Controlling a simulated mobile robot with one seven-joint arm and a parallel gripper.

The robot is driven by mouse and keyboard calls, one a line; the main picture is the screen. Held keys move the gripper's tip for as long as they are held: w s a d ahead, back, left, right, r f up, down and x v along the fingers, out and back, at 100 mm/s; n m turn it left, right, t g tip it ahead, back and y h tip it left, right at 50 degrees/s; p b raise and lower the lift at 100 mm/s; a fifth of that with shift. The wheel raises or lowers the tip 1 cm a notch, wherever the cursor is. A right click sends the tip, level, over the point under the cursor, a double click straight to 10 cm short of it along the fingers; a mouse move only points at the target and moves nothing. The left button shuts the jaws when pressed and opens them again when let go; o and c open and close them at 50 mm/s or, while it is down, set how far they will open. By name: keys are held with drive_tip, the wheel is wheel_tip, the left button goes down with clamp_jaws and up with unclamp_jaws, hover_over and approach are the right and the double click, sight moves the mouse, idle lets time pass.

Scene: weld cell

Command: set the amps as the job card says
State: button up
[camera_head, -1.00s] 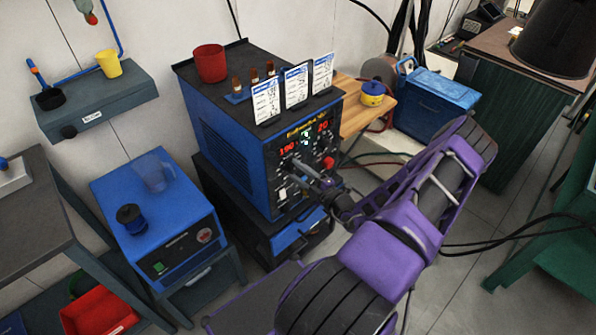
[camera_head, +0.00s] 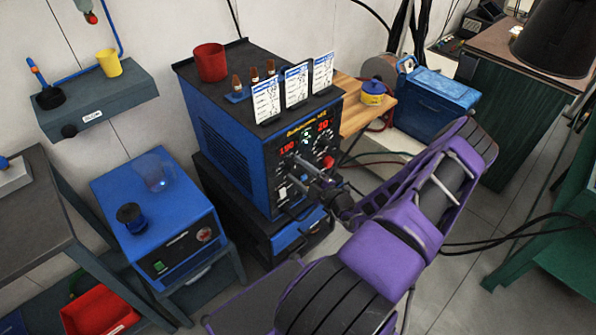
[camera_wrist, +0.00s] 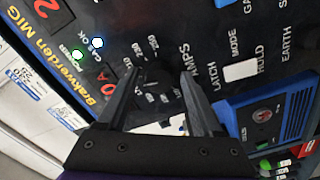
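The blue welding machine (camera_head: 222,148) has a black front panel with two red readouts. The left readout (camera_head: 287,149) appears to show 190, the right one (camera_head: 323,125) 20. Three white job cards (camera_head: 296,86) stand on top; their writing is too small to read. My gripper (camera_head: 303,168) is at the panel's lower half. In the wrist view my gripper (camera_wrist: 162,74) has its two fingers apart, pointing at the amps scale (camera_wrist: 152,72). Scale numbers show between the fingers. No knob shows clearly between them, and I cannot tell whether the fingers touch anything.
A red cup (camera_head: 210,63) and several brown-tipped pieces stand on the machine. A red knob (camera_head: 328,162) is close to the right of my gripper. A mode switch (camera_wrist: 241,70) shows in the wrist view. A smaller blue unit (camera_head: 160,215) stands left; a blue toolbox (camera_head: 437,102) is behind right.

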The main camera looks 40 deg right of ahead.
drive_tip(key=shift+o, duration=0.2)
drive_tip(key=s+d, duration=0.1)
drive_tip(key=s, duration=1.6)
drive_tip(key=shift+s+d, duration=0.15)
drive_tip(key=shift+s, duration=0.05)
